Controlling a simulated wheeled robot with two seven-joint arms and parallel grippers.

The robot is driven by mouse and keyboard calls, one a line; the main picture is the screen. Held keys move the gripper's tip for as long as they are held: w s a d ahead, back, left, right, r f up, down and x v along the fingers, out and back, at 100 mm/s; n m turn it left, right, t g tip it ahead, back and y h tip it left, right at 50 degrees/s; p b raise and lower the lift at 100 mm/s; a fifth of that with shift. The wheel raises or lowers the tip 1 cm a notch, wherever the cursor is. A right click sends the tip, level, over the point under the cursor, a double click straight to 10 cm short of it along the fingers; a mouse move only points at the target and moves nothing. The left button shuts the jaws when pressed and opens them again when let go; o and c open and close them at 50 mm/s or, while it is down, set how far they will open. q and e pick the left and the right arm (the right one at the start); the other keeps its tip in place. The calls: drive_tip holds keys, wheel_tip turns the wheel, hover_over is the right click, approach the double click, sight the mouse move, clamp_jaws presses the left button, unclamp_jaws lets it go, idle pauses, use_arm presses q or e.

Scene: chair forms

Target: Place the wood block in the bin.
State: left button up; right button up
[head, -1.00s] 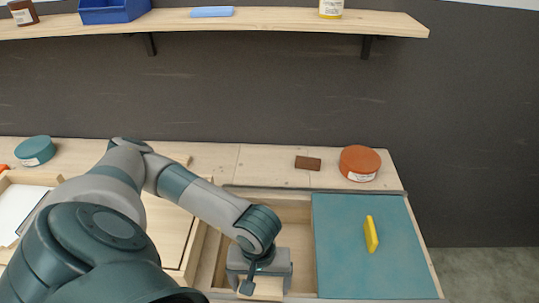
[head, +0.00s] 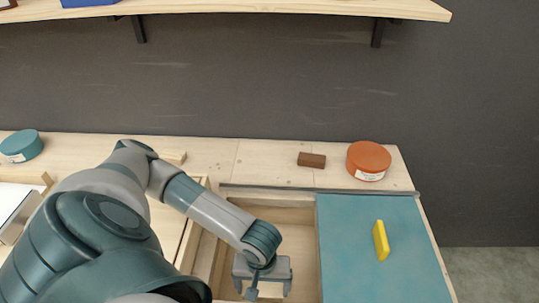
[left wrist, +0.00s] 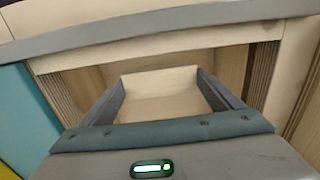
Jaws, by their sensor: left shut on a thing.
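My left gripper (head: 264,288) points down over the open wooden bin (head: 298,226), near its front part. It is shut on a pale wood block (left wrist: 160,90), which shows between the two grey fingers in the left wrist view. In the head view the gripper mostly hides the block. I cannot tell whether the block touches the bin floor. The bin's back wall and right part are bare. My right gripper is not in view.
A teal panel (head: 350,260) with a yellow block (head: 381,240) lies right of the bin. Behind are a brown block (head: 311,160) and an orange round container (head: 368,158). A teal round container (head: 20,146) stands left. A shelf (head: 250,12) hangs above.

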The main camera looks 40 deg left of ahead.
use_arm(q)
wheel_tip(320, 180, down, 2)
drive_tip(key=shift+a+f, duration=0.1)
idle(0.4)
drive_tip(key=shift+w+a, duration=0.1)
drive_tip(key=shift+w, duration=0.05)
drive_tip(key=w+a+f+p, duration=0.1)
drive_tip(key=w+a+f, duration=0.1)
drive_tip(key=w, duration=0.1)
drive_tip(key=w+a+f+p, duration=0.1)
drive_tip(key=w+a+f, duration=0.1)
drive_tip(key=w, duration=0.1)
drive_tip(key=w+a+f+p, duration=0.1)
drive_tip(key=w+a+f, duration=0.1)
drive_tip(key=w+f, duration=0.1)
drive_tip(key=shift+w+a+p, duration=0.15)
drive_tip(key=shift+p, duration=0.15)
